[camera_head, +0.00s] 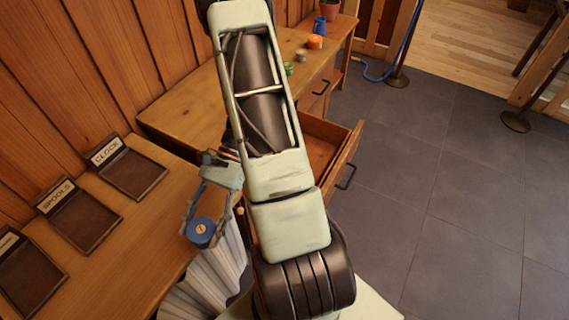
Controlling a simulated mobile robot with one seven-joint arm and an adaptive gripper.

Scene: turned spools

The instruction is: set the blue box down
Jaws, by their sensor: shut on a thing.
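The blue box (201,233) is a small round blue container with a pale mark on its top. My gripper (202,227) is shut on it, one finger on each side. It hangs near the front edge of the near wooden bench (150,240), and I cannot tell its exact height above it. A brown tray labelled CLOCK (147,181) and one labelled SPOOLS (92,232) lie on the bench to the left, both empty. A third empty tray (30,275) is at the left edge, its label cut off.
A white pleated object (218,268) stands below and right of my gripper. An open drawer (340,155) juts out behind my arm. Orange (314,42) and green (288,69) items stand on the far bench (190,112). Bare bench lies between the trays and my gripper.

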